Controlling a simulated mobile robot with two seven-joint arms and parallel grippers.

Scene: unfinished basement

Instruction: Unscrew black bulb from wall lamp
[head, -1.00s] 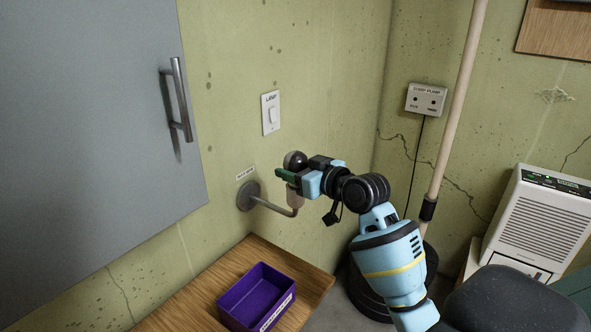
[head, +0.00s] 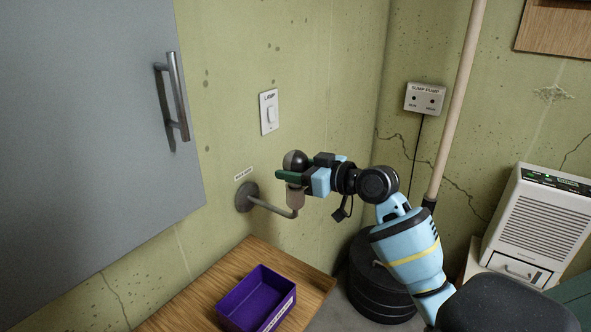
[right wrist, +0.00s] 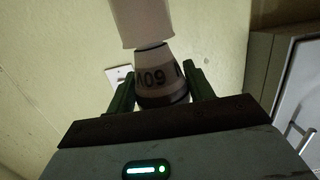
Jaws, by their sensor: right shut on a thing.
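The wall lamp has a round wall plate (head: 247,197), a bent metal arm and an upright socket (head: 295,197). The black bulb (head: 294,160) stands upright above the socket, its dark round top showing over my fingers. My right gripper (head: 290,177) reaches in from the right and is shut around the bulb's lower part. In the right wrist view the bulb's pale, printed neck (right wrist: 160,72) sits between the green fingers of my right gripper (right wrist: 160,88), with the socket (right wrist: 140,22) just beyond it. I cannot tell how far it is threaded. My left gripper is out of view.
A purple bin (head: 257,300) sits on a wooden surface (head: 300,268) below the lamp. A lamp switch (head: 269,112) is on the wall above. A grey cabinet (head: 90,120) with a handle fills the left. A black drum (head: 378,285) and a pale pipe (head: 455,110) stand at right.

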